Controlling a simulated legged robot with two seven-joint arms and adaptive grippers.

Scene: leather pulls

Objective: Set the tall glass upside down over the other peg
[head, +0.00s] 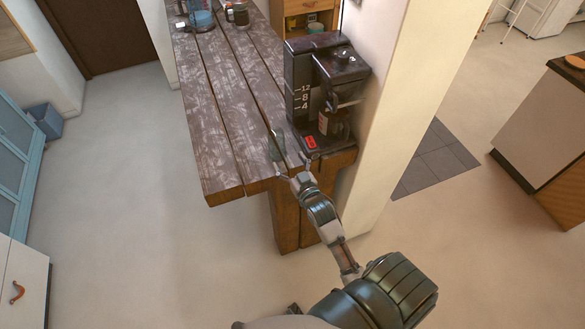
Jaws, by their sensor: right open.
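A small, see-through greenish glass (277,144) appears near the front right of the wooden table (225,120), left of the coffee maker. I take it for the tall glass; which way up it is cannot be made out. My right gripper (291,163) is open at the table's near end, just in front of the glass. Whether a finger touches the glass is too small to tell. I cannot make out either peg. My left gripper is out of view.
A dark coffee maker (325,90) stands right of the glass, close to a cream pillar (410,90). A blue-tinted container (201,19) and a jar (241,16) stand at the table's far end. The table's middle and left are clear.

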